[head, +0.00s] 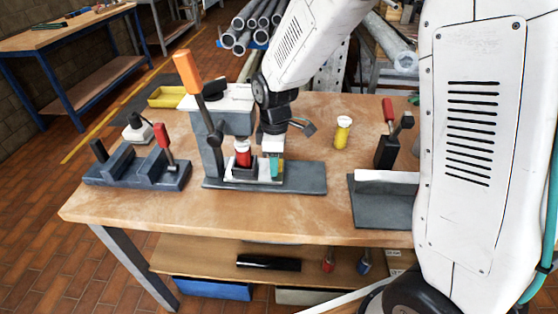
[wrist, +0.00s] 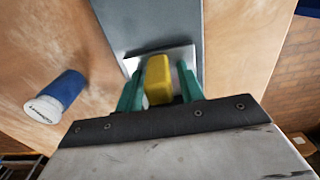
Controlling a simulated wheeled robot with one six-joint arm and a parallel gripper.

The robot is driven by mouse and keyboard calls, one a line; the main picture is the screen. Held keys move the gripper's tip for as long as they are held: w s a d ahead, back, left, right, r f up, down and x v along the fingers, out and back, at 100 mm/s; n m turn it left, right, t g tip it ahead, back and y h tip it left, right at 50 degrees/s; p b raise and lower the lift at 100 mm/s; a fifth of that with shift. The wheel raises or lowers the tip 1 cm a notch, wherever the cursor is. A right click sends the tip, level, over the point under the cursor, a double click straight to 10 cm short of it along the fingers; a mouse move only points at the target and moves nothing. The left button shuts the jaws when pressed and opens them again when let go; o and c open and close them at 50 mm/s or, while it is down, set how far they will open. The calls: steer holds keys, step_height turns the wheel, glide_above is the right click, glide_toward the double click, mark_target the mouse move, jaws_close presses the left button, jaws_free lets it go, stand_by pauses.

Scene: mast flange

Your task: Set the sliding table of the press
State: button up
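The press (head: 210,140) stands on the workbench, with an orange-handled lever (head: 187,72) at its upper left. Its sliding table is a pale plate (head: 232,178) low on the dark grey press base (head: 305,178). A red and white piece (head: 243,155) sits in a dark holder on the plate. My gripper (head: 275,165) is low at the plate's right side, its teal fingers pointing down. In the wrist view a yellow block (wrist: 158,82) stands between my fingers (wrist: 160,88), with narrow gaps seeming to show at its sides. The head view hides this block behind my fingers.
A dark fixture (head: 120,170) with a red handle stands left of the press. A yellow bottle (head: 342,134) and a grey plate (head: 385,212) are to the right. The wrist view shows a blue and white cylinder (wrist: 62,90) at left. Bench front is clear.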

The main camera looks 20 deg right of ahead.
steer(key=shift+d, duration=0.1)
steer(key=shift+r, duration=0.1)
step_height(320, 180, up, 7)
steer(key=shift+r, duration=0.15)
stand_by(0.4)
steer(key=shift+s, duration=0.1)
